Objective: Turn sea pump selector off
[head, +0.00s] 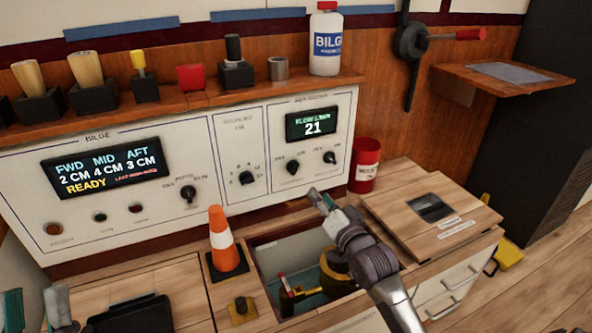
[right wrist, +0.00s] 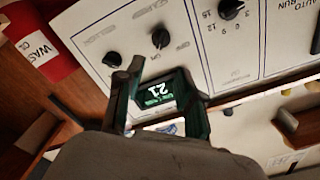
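The sea pump selector's label is too small to read. The white right-hand panel has a display (head: 313,122) reading 21, with a black left knob (head: 293,168) and right knob (head: 330,157) below it. The right wrist view shows the panel upside down, with the left knob (right wrist: 160,38) and right knob (right wrist: 113,60). The left knob has faint ON lettering beside it. My right gripper (head: 318,197) is below the panel, apart from the knobs; its fingers (right wrist: 158,100) look open and empty. My left gripper (head: 35,305) shows partly at the lower left, fingers apart.
The middle panel has a dial knob (head: 246,178); the bilge panel has another knob (head: 188,193). An orange cone (head: 226,245) stands left of an open hatch bay (head: 262,256). A red container (head: 365,165) stands right of the panel. A wooden shelf (head: 185,100) overhangs it.

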